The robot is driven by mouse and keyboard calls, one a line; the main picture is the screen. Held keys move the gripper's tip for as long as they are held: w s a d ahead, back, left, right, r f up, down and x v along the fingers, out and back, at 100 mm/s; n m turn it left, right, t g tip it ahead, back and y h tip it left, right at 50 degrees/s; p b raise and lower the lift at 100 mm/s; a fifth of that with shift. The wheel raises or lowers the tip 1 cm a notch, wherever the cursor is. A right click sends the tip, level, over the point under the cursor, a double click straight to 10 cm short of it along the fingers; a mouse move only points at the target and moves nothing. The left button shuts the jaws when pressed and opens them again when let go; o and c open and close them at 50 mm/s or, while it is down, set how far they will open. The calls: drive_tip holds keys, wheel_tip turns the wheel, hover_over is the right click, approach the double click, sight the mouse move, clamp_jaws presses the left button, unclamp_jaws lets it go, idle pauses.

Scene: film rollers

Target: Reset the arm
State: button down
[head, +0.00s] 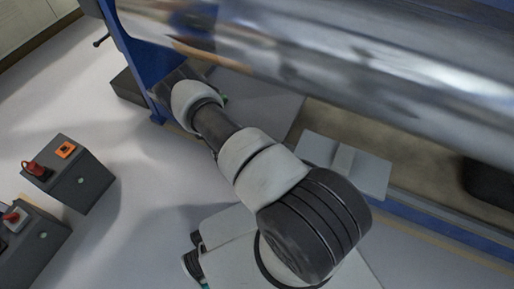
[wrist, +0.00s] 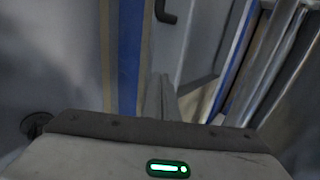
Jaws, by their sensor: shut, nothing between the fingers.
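My arm (head: 265,165) reaches from the lower middle of the head view up and left toward the blue frame of the roller machine. In the head view its far end lies by the blue upright, below the shiny roller, and the fingers cannot be made out there. In the wrist view my gripper (wrist: 161,92) shows as two narrow grey fingers close together, shut with nothing held. Beyond them are a blue stripe and a pale panel.
A large shiny metal roller (head: 340,60) crosses the top of the head view above my arm. A blue upright (head: 140,55) stands at its left end. A dark control box with a red switch (head: 75,178) stands at left, another partly below it. Pale floor lies between.

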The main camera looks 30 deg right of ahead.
drive_tip(key=p+v, duration=0.3)
drive_tip(key=v, duration=0.7)
drive_tip(key=shift+a, duration=0.15)
